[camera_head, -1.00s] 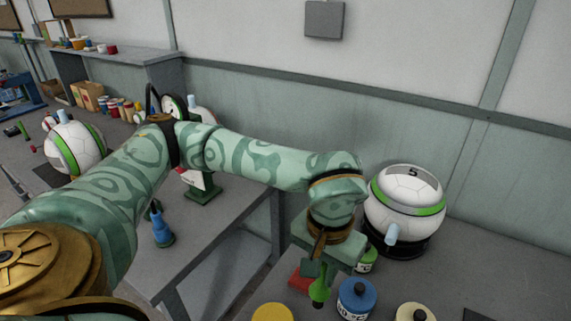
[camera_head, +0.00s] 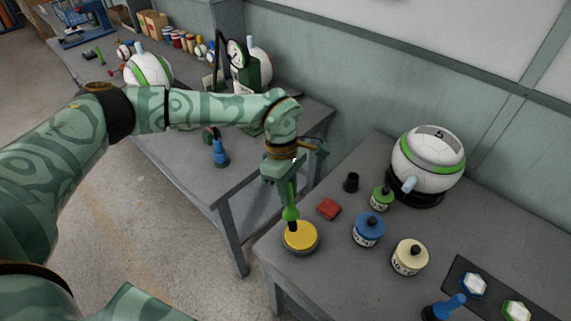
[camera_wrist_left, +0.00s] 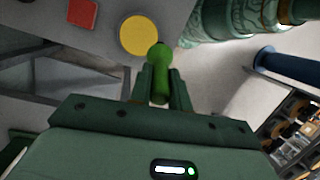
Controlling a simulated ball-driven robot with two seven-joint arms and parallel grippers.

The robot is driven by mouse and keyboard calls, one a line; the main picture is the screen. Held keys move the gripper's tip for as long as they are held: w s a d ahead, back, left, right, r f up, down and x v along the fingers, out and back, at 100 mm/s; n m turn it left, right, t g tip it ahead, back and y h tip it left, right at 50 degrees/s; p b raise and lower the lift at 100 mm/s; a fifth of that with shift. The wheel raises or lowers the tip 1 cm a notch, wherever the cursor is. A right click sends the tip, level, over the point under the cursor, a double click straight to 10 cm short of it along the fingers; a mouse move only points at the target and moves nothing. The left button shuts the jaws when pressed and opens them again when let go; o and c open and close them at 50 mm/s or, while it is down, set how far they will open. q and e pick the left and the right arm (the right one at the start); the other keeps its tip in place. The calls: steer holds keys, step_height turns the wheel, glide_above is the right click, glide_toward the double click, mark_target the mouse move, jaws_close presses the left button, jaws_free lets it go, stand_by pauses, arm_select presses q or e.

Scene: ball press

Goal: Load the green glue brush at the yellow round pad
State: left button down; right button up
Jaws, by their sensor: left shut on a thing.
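My left gripper (camera_head: 289,198) is shut on the green glue brush (camera_head: 291,213), which points down with its dark tip at the yellow round pad (camera_head: 303,241). The pad lies near the front left corner of the right-hand table. In the head view the tip overlaps the pad; whether it touches cannot be told for sure. In the left wrist view the green brush (camera_wrist_left: 159,70) sits between the fingers, and its end partly covers the edge of the yellow pad (camera_wrist_left: 137,37). My right gripper is not in view.
A red block (camera_head: 328,209), a black cup (camera_head: 351,182), a green pot (camera_head: 381,198), a blue pot (camera_head: 368,230) and a cream pot (camera_head: 408,257) stand right of the pad. A large white ball (camera_head: 428,160) sits behind. A blue brush (camera_head: 445,306) stands at front right.

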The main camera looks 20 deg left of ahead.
mark_target(292, 202)
arm_select(q)
steer(key=f+n+b, duration=0.1)
steer(key=f, duration=0.1)
steer(key=w+f+n+h+b, duration=0.1)
steer(key=f+n, duration=0.1)
steer(key=w+f+n+b, duration=0.1)
steer(key=f, duration=0.1)
steer(key=shift+w+f+n+t, duration=0.25)
steer(key=shift+n+t, duration=0.15)
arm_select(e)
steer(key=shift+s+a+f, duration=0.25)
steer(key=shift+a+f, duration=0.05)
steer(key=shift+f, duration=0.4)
arm_select(q)
steer(key=shift+f+b, duration=0.3)
steer(key=shift+f, duration=0.3)
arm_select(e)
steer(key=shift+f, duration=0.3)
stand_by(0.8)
arm_select(q)
steer(key=shift+r, duration=0.1)
step_height(292, 202, up, 7)
steer(key=p, duration=0.5)
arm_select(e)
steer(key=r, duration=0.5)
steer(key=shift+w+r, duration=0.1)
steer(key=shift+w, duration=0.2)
